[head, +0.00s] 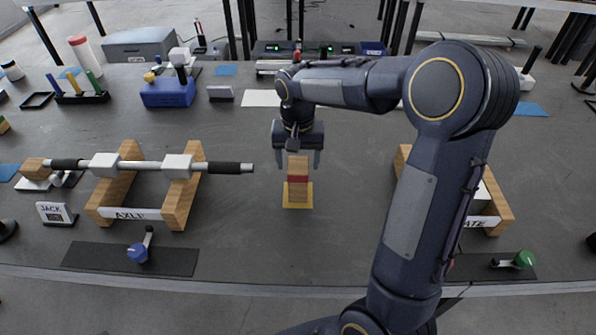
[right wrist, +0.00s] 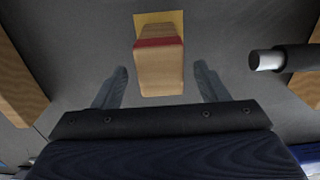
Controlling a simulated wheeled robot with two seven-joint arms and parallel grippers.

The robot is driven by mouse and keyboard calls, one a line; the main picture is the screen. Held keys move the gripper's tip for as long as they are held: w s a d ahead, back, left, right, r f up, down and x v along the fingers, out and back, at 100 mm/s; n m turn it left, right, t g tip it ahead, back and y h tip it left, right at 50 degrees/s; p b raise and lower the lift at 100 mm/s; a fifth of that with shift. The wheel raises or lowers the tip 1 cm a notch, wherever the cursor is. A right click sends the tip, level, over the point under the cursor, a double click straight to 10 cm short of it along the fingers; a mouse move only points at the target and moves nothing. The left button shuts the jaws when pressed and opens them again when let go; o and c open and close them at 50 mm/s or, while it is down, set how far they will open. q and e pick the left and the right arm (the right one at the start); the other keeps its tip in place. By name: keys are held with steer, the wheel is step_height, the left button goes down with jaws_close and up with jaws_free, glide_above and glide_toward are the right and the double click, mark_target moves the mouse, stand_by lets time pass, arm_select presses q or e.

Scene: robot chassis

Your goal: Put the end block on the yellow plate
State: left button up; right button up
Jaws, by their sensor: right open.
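The end block (head: 298,178) is a wooden block with a red band, standing upright on the yellow plate (head: 297,204) in the middle of the table. In the right wrist view the block (right wrist: 160,68) stands between and just beyond the fingertips, and part of the yellow plate (right wrist: 158,17) shows behind it. My right gripper (head: 299,160) is open above the block, one finger on each side. In the right wrist view the gripper (right wrist: 163,78) shows a gap between each finger and the block. My left gripper is not in view.
Left of the block, an axle (head: 138,164) rests on wooden stands labelled AXLE (head: 181,200), its black end pointing toward the block. Another wooden stand (head: 497,205) is partly behind my right arm. A dark mat (head: 90,258) lies front left. Table around the plate is clear.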

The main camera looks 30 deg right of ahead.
step_height(320, 180, up, 5)
steer(key=shift+f, duration=0.15)
steer(key=shift+s+r, duration=0.15)
steer(key=shift+r, duration=0.4)
steer(key=s+a+n+t+y, duration=0.2)
steer(key=s+a, duration=0.1)
steer(key=s, duration=0.8)
steer(key=s+a+n+t+y, duration=0.1)
steer(key=s+a+n+t, duration=0.1)
steer(key=s, duration=0.8)
steer(key=shift+s+a+f+n+t+y, duration=0.2)
steer(key=shift+s+a+n+t+y, duration=0.2)
steer(key=shift+a+t, duration=0.6)
steer(key=shift+a, duration=0.15)
step_height(320, 180, up, 2)
steer(key=p, duration=0.2)
steer(key=shift+r+p, duration=0.15)
steer(key=shift+p, duration=0.15)
